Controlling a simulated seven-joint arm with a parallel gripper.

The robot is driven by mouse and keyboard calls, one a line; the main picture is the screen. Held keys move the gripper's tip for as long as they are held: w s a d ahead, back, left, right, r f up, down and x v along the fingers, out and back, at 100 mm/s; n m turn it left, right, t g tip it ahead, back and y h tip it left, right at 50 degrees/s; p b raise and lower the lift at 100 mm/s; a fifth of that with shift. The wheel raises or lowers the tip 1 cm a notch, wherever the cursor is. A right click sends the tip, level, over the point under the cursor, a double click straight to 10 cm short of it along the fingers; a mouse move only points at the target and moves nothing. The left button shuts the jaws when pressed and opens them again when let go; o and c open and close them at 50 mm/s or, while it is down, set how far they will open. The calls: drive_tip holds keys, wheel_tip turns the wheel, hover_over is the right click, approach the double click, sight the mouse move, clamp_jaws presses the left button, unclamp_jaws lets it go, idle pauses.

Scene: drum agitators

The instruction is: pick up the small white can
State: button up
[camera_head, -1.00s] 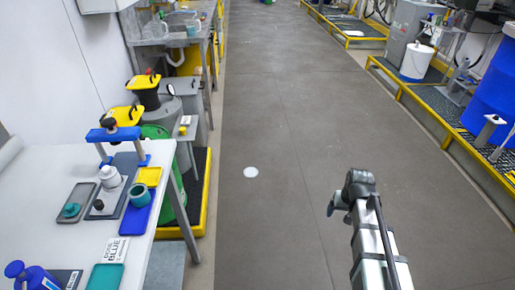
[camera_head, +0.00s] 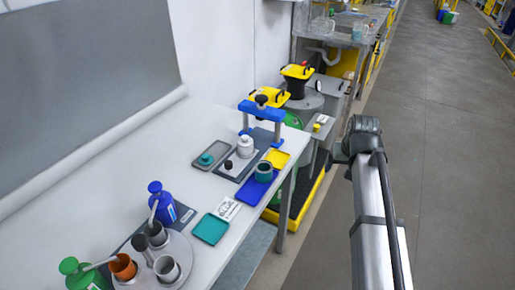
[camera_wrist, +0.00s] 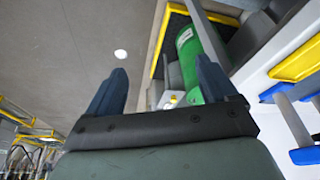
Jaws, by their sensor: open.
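The small white can (camera_head: 245,147) stands upright on a dark mat on the white bench, just in front of a blue press frame (camera_head: 262,110). A small black knob-like piece (camera_head: 228,165) is beside it. In the wrist view my gripper (camera_wrist: 160,82) shows two dark blue fingers spread apart with nothing between them. It is over the floor side of the bench, well away from the can. The can does not show in the wrist view. In the head view my arm reaches up the right side and the fingers cannot be made out.
Bottles and metal cups crowd the bench front. A green drum (camera_wrist: 198,62) stands beside the bench. The aisle floor is open.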

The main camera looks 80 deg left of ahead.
drive_tip(key=s+a+r+n+y, duration=0.1)
drive_tip(key=s+a+r, duration=0.35)
drive_tip(key=s, duration=0.35)
drive_tip(key=s+a+r+n, duration=0.2)
drive_tip(key=s+a+r, duration=0.25)
drive_tip(key=s, duration=0.25)
drive_tip(key=n+g, duration=0.1)
approach(245, 136)
drive_tip(key=x, duration=0.6)
drive_tip(key=shift+s+d+f, duration=0.15)
drive_tip(key=shift+s+f, duration=0.25)
drive_tip(key=shift+f, duration=0.1)
drive_tip(key=shift+w+a+x, duration=0.1)
drive_tip(key=shift+w+x, duration=0.05)
drive_tip(key=shift+x, duration=1.15)
drive_tip(key=shift+w+a+x, duration=0.1)
drive_tip(key=shift+w+x, duration=0.1)
drive_tip(key=shift+x, duration=1.15)
drive_tip(key=shift+r, duration=0.1)
drive_tip(key=c, duration=1)
drive_tip(key=shift+r, duration=0.15)
